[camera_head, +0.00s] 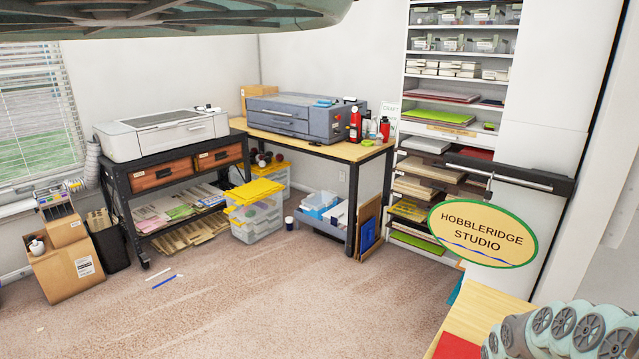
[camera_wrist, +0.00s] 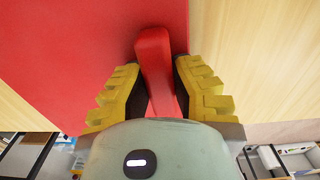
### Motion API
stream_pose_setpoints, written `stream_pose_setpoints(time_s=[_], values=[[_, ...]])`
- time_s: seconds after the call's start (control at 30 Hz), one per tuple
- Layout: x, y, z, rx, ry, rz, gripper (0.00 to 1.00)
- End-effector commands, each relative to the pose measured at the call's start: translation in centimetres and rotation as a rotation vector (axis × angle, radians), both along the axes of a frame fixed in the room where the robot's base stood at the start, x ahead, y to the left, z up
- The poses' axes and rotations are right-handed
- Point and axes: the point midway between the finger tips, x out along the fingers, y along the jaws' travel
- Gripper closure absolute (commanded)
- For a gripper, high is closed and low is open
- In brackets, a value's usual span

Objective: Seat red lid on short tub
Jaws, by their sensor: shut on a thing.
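The red lid (camera_wrist: 65,55) fills the upper left of the wrist view as a broad flat red surface. A raised red grip bar (camera_wrist: 155,50) runs between my fingers and seems to be part of the lid. My gripper (camera_wrist: 159,68), with yellow ridged fingers, is shut on this bar. In the head view a red flat patch (camera_head: 457,347) shows at the bottom edge on a light wooden top; it may be the same lid. My gripper is out of the head view. I cannot make out the short tub; whether the lid touches anything beneath is hidden.
The light wooden top (camera_head: 492,305) is at the lower right of the head view, near an oval sign (camera_head: 483,234) and tall shelves (camera_head: 453,85). A grey machine (camera_head: 310,116) stands on a far table. Clear bins (camera_head: 255,218) sit on the carpet, which is mostly open.

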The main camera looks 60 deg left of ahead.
Motion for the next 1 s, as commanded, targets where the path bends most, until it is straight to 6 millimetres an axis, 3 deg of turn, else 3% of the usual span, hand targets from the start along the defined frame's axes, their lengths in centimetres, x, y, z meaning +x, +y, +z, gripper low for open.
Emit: stream_pose_setpoints(time_s=[1.0], values=[[0.1,0.0,5.2,0.001,-0.002,-0.001,1.00]])
